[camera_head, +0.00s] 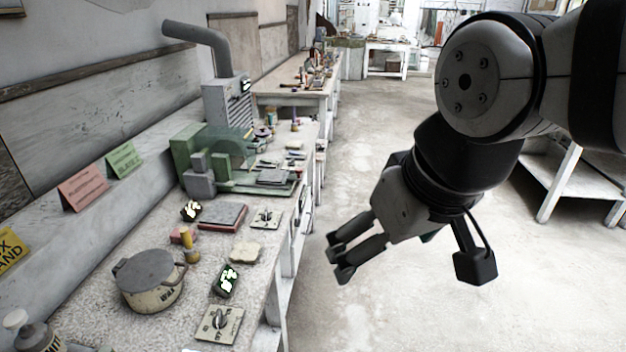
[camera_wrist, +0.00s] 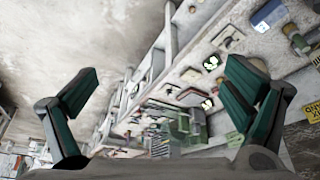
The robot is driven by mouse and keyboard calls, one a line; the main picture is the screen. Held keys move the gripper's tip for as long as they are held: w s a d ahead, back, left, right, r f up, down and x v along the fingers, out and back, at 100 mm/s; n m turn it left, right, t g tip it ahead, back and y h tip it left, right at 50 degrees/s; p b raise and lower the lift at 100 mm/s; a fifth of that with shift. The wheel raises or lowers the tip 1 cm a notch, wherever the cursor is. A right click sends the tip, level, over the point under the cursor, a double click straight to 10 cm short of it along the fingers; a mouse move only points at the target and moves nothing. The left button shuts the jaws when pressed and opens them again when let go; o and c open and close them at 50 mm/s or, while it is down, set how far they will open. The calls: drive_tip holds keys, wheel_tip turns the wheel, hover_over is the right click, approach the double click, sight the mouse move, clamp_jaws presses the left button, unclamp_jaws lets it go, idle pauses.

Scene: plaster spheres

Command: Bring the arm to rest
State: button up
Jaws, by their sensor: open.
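My gripper (camera_head: 342,259) hangs over the open floor to the right of the long workbench, in the head view. Its fingers point left and down, and nothing shows between them. In the wrist view my gripper (camera_wrist: 160,95) has its two dark green fingers spread wide apart and empty. The bench and its goods lie beyond the fingers there, with some of the bench hidden behind the right finger. My arm bends down from the upper right of the head view.
The workbench (camera_head: 208,268) carries a lidded wax pot (camera_head: 150,285), a green machine (camera_head: 205,160), a red-edged book (camera_head: 222,217) and small switch plates. A white low table (camera_head: 565,180) stands at the right. The concrete floor (camera_head: 400,310) below my gripper is clear.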

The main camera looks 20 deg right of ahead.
drive_tip(key=shift+s+d+m, duration=0.7)
drive_tip(key=shift+s+d, duration=0.35)
drive_tip(key=shift+s, duration=0.3)
idle(0.4)
